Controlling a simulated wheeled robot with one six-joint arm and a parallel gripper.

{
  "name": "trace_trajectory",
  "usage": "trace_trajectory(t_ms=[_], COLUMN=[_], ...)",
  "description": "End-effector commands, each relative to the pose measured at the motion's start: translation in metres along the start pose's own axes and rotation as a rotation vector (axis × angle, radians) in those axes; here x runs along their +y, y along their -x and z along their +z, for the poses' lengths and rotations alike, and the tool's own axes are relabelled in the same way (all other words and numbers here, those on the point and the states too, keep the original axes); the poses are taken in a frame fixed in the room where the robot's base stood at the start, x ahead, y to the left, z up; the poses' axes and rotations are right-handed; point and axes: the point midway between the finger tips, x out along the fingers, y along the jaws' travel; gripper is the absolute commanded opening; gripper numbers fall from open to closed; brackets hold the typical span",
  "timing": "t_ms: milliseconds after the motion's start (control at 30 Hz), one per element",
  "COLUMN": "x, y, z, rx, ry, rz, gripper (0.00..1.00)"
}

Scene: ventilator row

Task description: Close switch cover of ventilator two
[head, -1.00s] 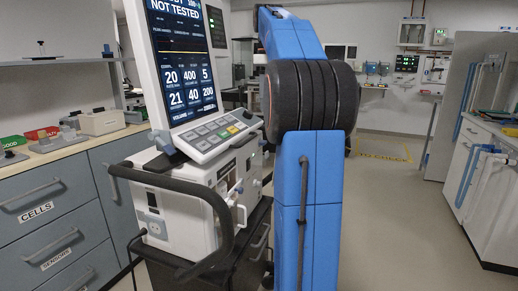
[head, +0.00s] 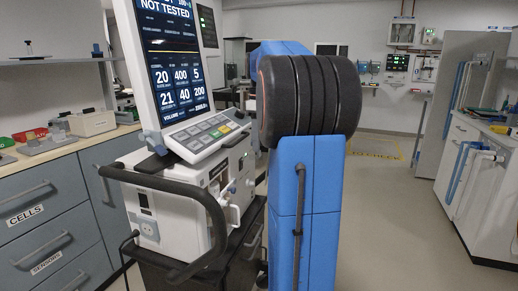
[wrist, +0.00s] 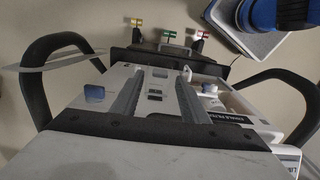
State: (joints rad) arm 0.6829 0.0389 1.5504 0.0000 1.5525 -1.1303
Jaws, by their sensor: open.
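The white ventilator (head: 205,200) stands left of my blue arm in the head view, with its screen (head: 172,60) on top and a black handle rail around its front. I cannot tell from the frames which ventilator is number two. In the wrist view, my gripper (wrist: 157,80) is open, its two grey fingers apart over the white housing (wrist: 75,101). Small dark parts (wrist: 155,93) show on the housing between the fingers, with a white upright part (wrist: 187,74) beside the right finger. I cannot make out for certain which part is the switch cover. Contact is unclear.
Black handle rails (wrist: 37,95) flank the housing in the wrist view. A drawer counter (head: 60,165) stands left, a white counter (head: 480,190) right. Open floor (head: 395,225) lies right of my arm.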

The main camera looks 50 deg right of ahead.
Motion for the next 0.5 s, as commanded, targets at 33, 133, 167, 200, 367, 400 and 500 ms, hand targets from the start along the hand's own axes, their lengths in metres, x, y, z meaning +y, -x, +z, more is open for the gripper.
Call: trace_trajectory(t_ms=[33, 133, 167, 200, 367, 400, 500], x=[-0.001, 0.0, 0.0, 0.0, 0.0, 0.0, 0.0], y=[-0.007, -0.018, -0.021, -0.023, -0.029, -0.03, -0.03], z=[0.0, 0.0, 0.0, 0.0, 0.0, 0.0, 0.0], rx=[-0.001, -0.001, -0.001, 0.0, 0.0, 0.0, 0.0], ry=[0.0, 0.0, 0.0, 0.0, 0.0, 0.0, 0.0], rz=[-0.002, -0.002, -0.002, -0.001, 0.0, 0.0, 0.0], gripper=[0.41, 0.41, 0.41, 0.41, 0.41, 0.41, 0.41])
